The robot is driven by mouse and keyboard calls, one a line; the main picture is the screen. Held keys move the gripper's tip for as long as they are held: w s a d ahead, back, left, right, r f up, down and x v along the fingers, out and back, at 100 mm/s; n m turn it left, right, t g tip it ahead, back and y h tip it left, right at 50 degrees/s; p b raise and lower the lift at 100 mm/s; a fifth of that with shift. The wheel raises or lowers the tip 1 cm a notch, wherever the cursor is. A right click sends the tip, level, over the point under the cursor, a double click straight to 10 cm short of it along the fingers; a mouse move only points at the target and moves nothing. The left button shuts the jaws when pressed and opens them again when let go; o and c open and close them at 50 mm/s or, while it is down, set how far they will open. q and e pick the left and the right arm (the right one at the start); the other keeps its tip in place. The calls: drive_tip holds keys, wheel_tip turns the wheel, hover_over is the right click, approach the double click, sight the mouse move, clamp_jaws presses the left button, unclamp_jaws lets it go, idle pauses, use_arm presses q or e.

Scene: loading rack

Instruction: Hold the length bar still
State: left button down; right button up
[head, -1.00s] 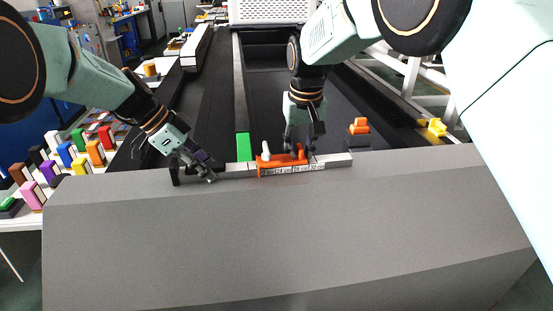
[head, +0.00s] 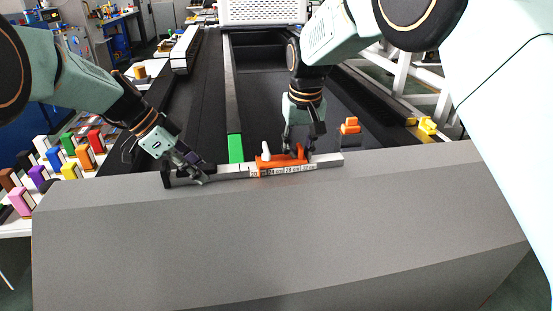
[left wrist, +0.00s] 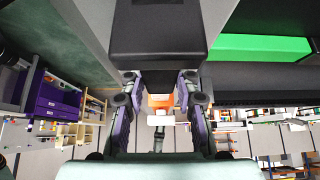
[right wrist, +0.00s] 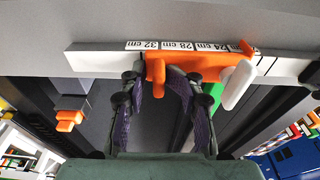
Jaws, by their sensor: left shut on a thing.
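The length bar (head: 328,160) is a grey bar with centimetre labels and a black end block, lying along the far edge of a grey surface. My left gripper (head: 200,172) is shut on the black end block (left wrist: 158,40) at the bar's left end. The orange slider (head: 281,161), with a white knob (right wrist: 238,85), sits on the bar. My right gripper (head: 300,148) is at the slider. In the right wrist view, its fingers (right wrist: 160,95) are spread either side of an orange tab, with gaps showing.
The grey block (head: 280,240) fills the foreground. A green strip (head: 236,148) lies behind the bar. An orange piece (head: 350,126) and a yellow piece (head: 427,125) are to the right. Several coloured blocks (head: 69,170) stand on a white table at the left.

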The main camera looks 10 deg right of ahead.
use_arm(q)
drive_tip(key=shift+w+r, duration=0.1)
drive_tip(key=shift+r, duration=0.05)
use_arm(e)
drive_tip(key=shift+s+f, duration=0.1)
drive_tip(key=shift+s, duration=0.05)
wheel_tip(320, 180, up, 2)
drive_tip(key=shift+r, duration=1.65)
drive_tip(key=shift+w, duration=0.2)
use_arm(q)
drive_tip(key=c, duration=0.9)
unclamp_jaws()
